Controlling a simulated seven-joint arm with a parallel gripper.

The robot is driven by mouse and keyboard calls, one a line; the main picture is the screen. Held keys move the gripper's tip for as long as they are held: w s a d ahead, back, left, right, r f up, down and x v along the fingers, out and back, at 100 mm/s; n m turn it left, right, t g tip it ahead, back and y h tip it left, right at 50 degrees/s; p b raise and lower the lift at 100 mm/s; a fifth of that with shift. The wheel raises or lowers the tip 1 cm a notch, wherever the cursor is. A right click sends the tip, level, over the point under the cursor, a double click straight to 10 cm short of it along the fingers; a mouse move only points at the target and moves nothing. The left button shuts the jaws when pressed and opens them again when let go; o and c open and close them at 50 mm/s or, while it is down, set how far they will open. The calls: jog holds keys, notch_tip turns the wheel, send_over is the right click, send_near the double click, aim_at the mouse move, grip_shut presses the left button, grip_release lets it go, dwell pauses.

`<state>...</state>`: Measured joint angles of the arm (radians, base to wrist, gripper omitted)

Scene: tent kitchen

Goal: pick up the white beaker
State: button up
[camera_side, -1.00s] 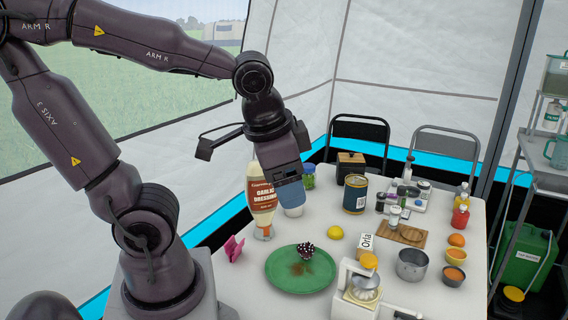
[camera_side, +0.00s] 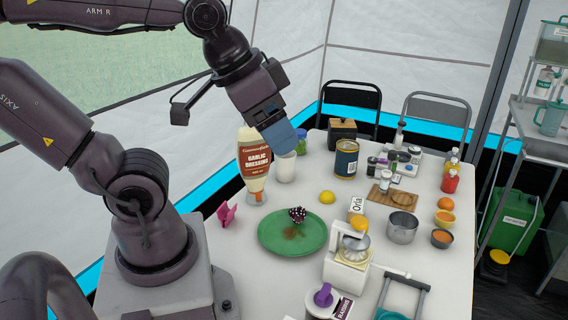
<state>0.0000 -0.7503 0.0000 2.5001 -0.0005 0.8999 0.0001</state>
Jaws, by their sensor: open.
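The white beaker (camera_side: 286,171) stands upright on the table, just right of the garlic dressing bottle (camera_side: 254,165). My gripper (camera_side: 281,143) is above it, tilted, with its blue finger end at or just over the beaker's rim in the side view. The gripper is open and holds nothing that I can see. The far finger and part of the beaker's top are hidden, so I cannot tell whether they touch.
A green plate (camera_side: 270,237) with a dark spotted item lies in front. A pink item (camera_side: 226,214) lies left of the plate.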

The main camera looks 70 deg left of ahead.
dwell(0.4)
jog(key=o, duration=0.6)
jog(key=shift+w, duration=0.1)
